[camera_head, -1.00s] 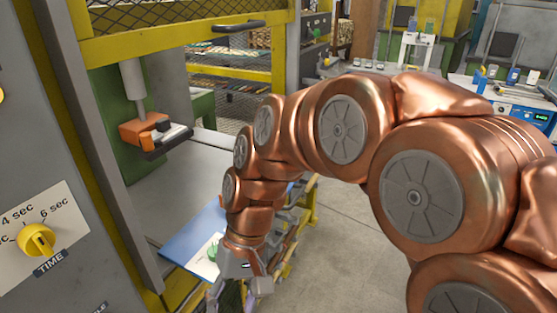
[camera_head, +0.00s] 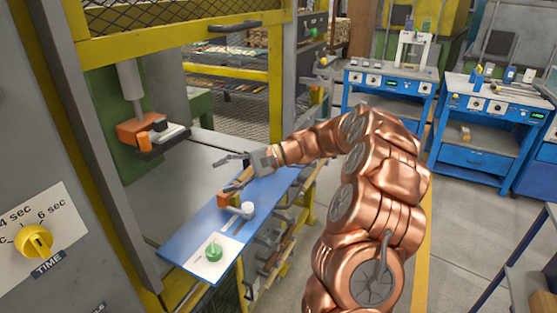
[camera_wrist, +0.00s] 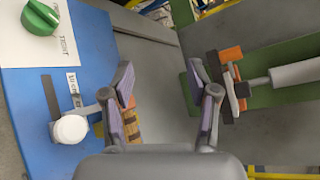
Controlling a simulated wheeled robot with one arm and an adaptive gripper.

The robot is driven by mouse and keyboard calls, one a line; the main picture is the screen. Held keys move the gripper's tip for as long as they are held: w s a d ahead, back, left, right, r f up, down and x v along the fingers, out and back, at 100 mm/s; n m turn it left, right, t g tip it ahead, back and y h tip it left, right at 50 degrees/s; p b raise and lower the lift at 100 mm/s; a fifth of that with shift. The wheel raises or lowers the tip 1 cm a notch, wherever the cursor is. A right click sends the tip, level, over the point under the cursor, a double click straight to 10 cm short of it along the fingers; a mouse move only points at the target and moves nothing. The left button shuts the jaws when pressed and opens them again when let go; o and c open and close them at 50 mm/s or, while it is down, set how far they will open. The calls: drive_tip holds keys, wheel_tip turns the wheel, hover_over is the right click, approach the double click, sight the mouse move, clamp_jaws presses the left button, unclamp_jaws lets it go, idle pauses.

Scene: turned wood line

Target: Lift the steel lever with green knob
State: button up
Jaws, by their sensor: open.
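A small green knob (camera_head: 315,32) shows on a grey cabinet behind the yellow frame. It is too small to tell whether a steel lever carries it. A green turning knob (camera_head: 214,252) sits on a white plate at the front of the blue panel; it also shows in the wrist view (camera_wrist: 41,18). A grey lever with a white knob (camera_head: 247,209) is on the same panel, also in the wrist view (camera_wrist: 70,129). My gripper (camera_head: 224,175) is open and empty over the panel's far end; its fingers straddle bare grey surface in the wrist view (camera_wrist: 162,78).
An orange clamp (camera_head: 150,133) hangs under a ram left of my gripper. A wood and orange piece (camera_head: 229,199) lies close below the fingers. The blue panel (camera_head: 185,248) borders a grey table. A yellow frame (camera_head: 190,42) stands behind. Blue benches (camera_head: 478,160) are at right, with open floor between.

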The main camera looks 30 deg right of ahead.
drive_tip(key=w+d+f+m+t+h, duration=0.1)
drive_tip(key=d+f+m+t, duration=0.15)
drive_tip(key=d, duration=0.65)
drive_tip(key=w+d+f+m+t+h, duration=0.1)
drive_tip(key=w+d+f+m+t, duration=0.2)
drive_tip(key=d, duration=0.6)
drive_tip(key=d+f+m+t, duration=0.15)
drive_tip(key=d+t, duration=0.25)
drive_tip(key=d, duration=0.5)
drive_tip(key=shift+g, duration=0.35)
drive_tip(key=p+x, duration=0.1)
drive_tip(key=x, duration=0.2)
drive_tip(key=p+x, duration=0.1)
drive_tip(key=x, duration=0.2)
drive_tip(key=shift+f, duration=0.25)
drive_tip(key=shift+x, duration=0.8)
drive_tip(key=shift+f, duration=0.1)
clamp_jaws()
